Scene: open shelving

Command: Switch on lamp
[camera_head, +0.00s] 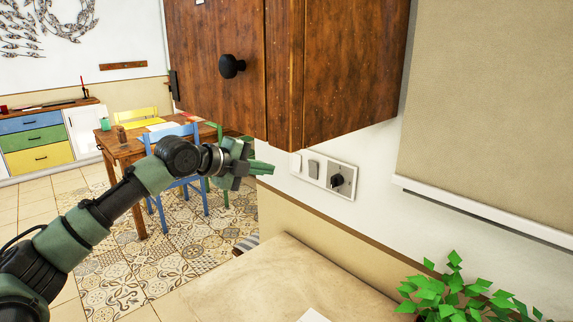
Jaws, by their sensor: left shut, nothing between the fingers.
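A pale switch panel (323,177) is fixed to the white wall below the wooden cabinet. It carries a light rocker switch (313,168) and a round black knob (337,182). Another light switch (296,163) is at its left end. My left gripper (267,168) is shut and empty, with its green fingers pointing right toward the panel. In the picture its tips end a little left of the left switch; I cannot tell the gap in depth. No lamp is recognisable in view. My right gripper is not in view.
The wooden cabinet (290,70) with a black knob hangs just above my left gripper. A beige countertop (270,285) lies below, with a green plant (455,293) at right. A blue chair (175,150) and wooden table (125,148) stand on the tiled floor behind.

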